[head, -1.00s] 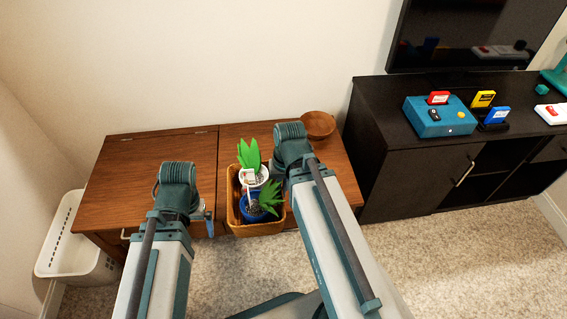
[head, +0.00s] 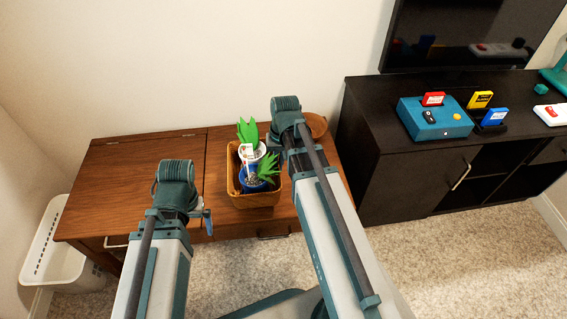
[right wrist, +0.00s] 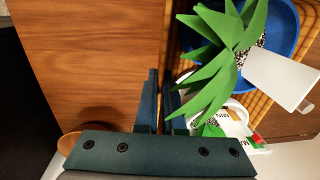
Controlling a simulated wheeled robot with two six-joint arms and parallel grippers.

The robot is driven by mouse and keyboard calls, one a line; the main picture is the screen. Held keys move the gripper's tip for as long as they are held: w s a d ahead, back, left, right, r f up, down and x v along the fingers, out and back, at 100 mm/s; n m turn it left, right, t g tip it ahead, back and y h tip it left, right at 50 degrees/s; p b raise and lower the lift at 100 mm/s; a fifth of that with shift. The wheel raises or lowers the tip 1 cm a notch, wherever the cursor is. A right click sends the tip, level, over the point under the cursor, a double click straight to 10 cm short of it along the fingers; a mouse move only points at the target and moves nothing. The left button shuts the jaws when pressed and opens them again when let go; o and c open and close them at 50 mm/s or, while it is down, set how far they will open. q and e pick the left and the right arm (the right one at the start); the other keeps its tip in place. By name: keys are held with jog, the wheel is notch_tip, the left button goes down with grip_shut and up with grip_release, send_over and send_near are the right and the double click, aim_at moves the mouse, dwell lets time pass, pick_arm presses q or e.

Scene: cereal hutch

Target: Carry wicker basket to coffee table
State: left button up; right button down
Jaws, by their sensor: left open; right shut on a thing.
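The wicker basket (head: 257,200) holds a white pot (head: 250,152) and a blue pot (head: 257,178), each with a green plant. It is over the front right part of the wooden table (head: 140,170); I cannot tell whether it touches the top. My right gripper (head: 284,140) is at the basket's right side, shut on its rim. In the right wrist view its fingers (right wrist: 160,100) are beside the woven wall (right wrist: 172,60), and leaves partly cover the grip. My left gripper (head: 180,195) is open and empty, left of the basket near the table's front edge.
A round wooden bowl (head: 317,125) is behind my right gripper. A black cabinet (head: 385,165) with a blue device (head: 430,120) stands right of the table. A white plastic basket (head: 55,245) is at the left. The table's left half is clear.

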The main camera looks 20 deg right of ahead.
jog(key=shift+w, duration=0.15)
jog(key=shift+w+d, duration=0.3)
jog(key=shift+w, duration=0.15)
jog(key=f+b, duration=0.2)
jog(key=w+d+f+b, duration=0.1)
pick_arm(q)
jog(key=shift+w+d+f+b, duration=0.15)
jog(key=shift+f+b, duration=0.05)
jog(key=shift+f, duration=0.75)
jog(key=shift+w+d+f+b, duration=0.1)
jog(key=shift+d+f+b, duration=0.05)
jog(key=shift+f, duration=0.75)
pick_arm(e)
jog(key=shift+f, duration=0.35)
jog(key=shift+f, duration=0.1)
jog(key=shift+f, duration=0.1)
jog(key=c, duration=1)
grip_release()
pick_arm(q)
jog(key=shift+f, duration=0.1)
